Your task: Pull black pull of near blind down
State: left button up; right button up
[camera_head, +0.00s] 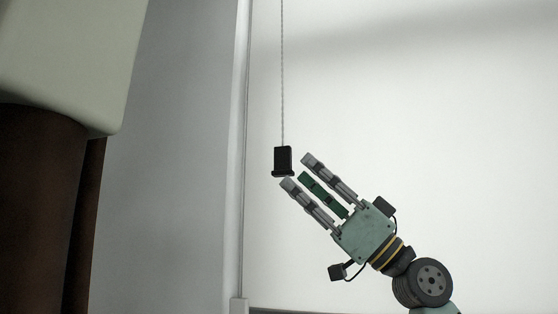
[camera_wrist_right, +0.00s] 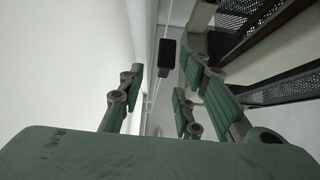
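The black pull (camera_head: 283,161) hangs upright on a thin cord (camera_head: 282,70) in front of a pale surface in the head view. My right gripper (camera_head: 297,172) comes up from the lower right with its fingers spread open. Its fingertips are just right of and below the pull, and I cannot tell if they touch it. In the right wrist view the pull (camera_wrist_right: 167,56) shows beyond the open fingers (camera_wrist_right: 155,90), between their tips, with nothing gripped. My left gripper is not in view.
A pale wide blind or panel (camera_head: 420,100) fills the right side behind the pull. A grey wall (camera_head: 170,170) with a vertical strip (camera_head: 240,200) stands left of the cord. A cream block (camera_head: 70,50) and dark brown shapes (camera_head: 40,210) stand at the far left. Dark perforated panels (camera_wrist_right: 265,20) show in the right wrist view.

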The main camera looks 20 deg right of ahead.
aim_at(291, 162)
jog(key=a+r+p, duration=0.1)
jog(key=a+r, duration=0.1)
jog(key=r, duration=0.1)
jog(key=shift+p, duration=0.35)
jog(key=p+x, duration=0.1)
jog(key=x, duration=0.1)
jog(key=shift+w+a, duration=0.2)
jog(key=shift+w, duration=0.05)
jog(key=shift+w+a+r+p, duration=0.25)
jog(key=shift+w+a+p, duration=0.05)
jog(key=shift+w+p, duration=0.1)
grip_shut()
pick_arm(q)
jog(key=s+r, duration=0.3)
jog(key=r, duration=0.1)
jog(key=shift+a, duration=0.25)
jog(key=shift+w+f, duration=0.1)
